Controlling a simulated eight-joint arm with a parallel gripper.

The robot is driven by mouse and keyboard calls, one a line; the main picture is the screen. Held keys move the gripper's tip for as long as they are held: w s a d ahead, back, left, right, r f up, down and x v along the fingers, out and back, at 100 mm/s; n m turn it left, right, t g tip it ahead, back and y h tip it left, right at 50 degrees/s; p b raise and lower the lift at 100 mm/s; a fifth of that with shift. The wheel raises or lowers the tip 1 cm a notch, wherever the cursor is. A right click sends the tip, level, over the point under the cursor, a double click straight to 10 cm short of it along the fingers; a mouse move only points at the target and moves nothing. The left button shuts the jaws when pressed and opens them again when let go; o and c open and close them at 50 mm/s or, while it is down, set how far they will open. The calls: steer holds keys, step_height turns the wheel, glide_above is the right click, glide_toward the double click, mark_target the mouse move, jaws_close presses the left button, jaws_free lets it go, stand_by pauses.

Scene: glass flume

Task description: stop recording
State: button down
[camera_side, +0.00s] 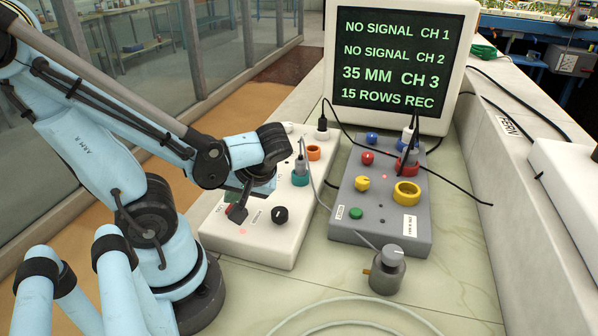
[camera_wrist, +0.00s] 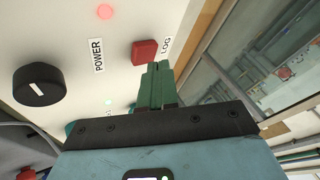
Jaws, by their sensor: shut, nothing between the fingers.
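The red square button labelled LOG (camera_wrist: 144,52) is on a white control box (camera_side: 272,249). My gripper (camera_wrist: 158,66) is shut and empty, its green fingertips close to the button's edge in the wrist view. I cannot tell whether they touch it. In the side view my gripper (camera_side: 233,200) is low over the left part of the white box and partly covers that area. The monitor (camera_side: 400,65) reads NO SIGNAL CH 1, NO SIGNAL CH 2, 35 MM CH 3 and 15 ROWS REC.
A black knob (camera_wrist: 39,84) and a lit red lamp (camera_wrist: 105,12), with the POWER label between them, are near the button. A grey box (camera_side: 383,217) with coloured knobs and cables stands to the right. A small metal device (camera_side: 387,272) stands in front. Glass panels line the left.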

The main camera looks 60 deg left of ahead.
steer(key=shift+f, duration=0.5)
stand_by(0.4)
steer(key=shift+r, duration=0.95)
step_height(320, 180, up, 6)
stand_by(0.6)
stand_by(0.4)
steer(key=w+d+f+m+t+h, duration=0.1)
steer(key=w+d+m, duration=0.1)
steer(key=w+d+f+m+t+h, duration=0.1)
steer(key=w+m+t, duration=0.1)
steer(key=w+m, duration=0.1)
steer(key=w+d+f+m+t+h, duration=0.1)
steer(key=w+d+m+t, duration=0.1)
steer(key=w, duration=0.1)
steer(key=shift+d+m+h, duration=0.3)
steer(key=shift+m+h, duration=0.1)
steer(key=w+d+r+m+t+h, duration=0.2)
steer(key=w+d+m+t+h, duration=0.1)
steer(key=w+d+m+t, duration=0.1)
steer(key=shift+w+d+r+m+t, duration=0.2)
steer(key=shift+w+d+m+t, duration=0.4)
steer(key=shift+w, duration=0.5)
